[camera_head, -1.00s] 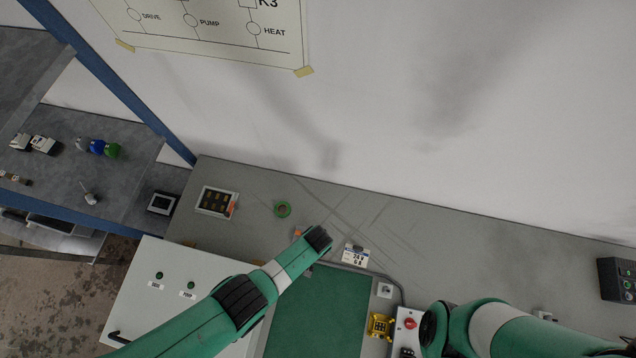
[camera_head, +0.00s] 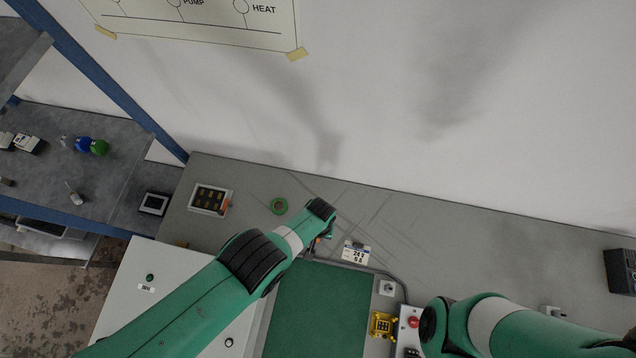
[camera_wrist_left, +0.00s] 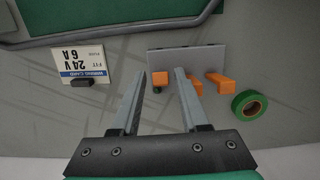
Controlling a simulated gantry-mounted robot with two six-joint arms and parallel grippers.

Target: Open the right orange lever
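In the left wrist view, a grey plate (camera_wrist_left: 186,61) carries several orange parts. One orange lever (camera_wrist_left: 160,78) is at the plate's left end and shows a squarish face. Two more, a middle one (camera_wrist_left: 195,84) and a longer right one (camera_wrist_left: 220,84), stand to its right. My left gripper (camera_wrist_left: 160,74) is open. Its fingers appear on either side of the leftmost orange lever, with nothing clearly gripped; the depth between them is unclear. In the head view my left gripper (camera_head: 321,240) is mostly hidden by its wrist. My right gripper is not in view.
A white 24 V card (camera_head: 355,253) lies right of the left gripper. A green tape roll (camera_head: 279,205) lies to its left. A green mat (camera_head: 318,310), yellow fixture (camera_head: 383,325) and red knob (camera_head: 413,322) are in front. The bench behind is largely clear.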

